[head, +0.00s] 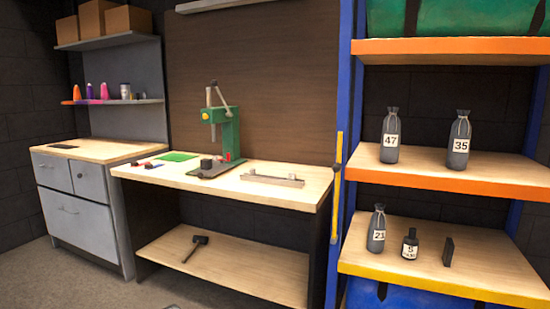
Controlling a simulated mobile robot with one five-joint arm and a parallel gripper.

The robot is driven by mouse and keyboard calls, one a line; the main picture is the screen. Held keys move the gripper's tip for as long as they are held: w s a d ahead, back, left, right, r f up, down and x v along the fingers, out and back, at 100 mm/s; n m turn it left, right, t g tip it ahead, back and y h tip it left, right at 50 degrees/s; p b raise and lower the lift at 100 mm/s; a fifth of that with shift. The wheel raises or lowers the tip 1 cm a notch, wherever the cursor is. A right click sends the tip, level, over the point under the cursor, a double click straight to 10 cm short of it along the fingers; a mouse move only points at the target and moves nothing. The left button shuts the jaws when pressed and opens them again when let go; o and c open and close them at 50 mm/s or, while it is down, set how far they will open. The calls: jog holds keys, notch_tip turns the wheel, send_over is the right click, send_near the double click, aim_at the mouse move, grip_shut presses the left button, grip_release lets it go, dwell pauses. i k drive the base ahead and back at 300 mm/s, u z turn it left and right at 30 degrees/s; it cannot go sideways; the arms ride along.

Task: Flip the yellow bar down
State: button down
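The yellow bar (337,187) is a thin strip standing upright along the front blue post of the shelving rack, beside the right end of the workbench. It runs from a little above bench-top height to below the bench top. A small dark part shows on it near its middle, too small to make out. My gripper is not in view.
The rack's orange-edged shelf (500,180) holds two grey numbered bottles. The yellow-edged shelf (480,270) below holds a bottle, a small black jar and a dark block. The workbench (270,192) carries a green press (228,132); a mallet (195,247) lies underneath. Floor shows lower left.

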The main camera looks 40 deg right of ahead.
aim_at(336, 168)
jog(key=u, duration=0.35)
jog(key=i, duration=0.95)
jog(key=z, duration=0.1)
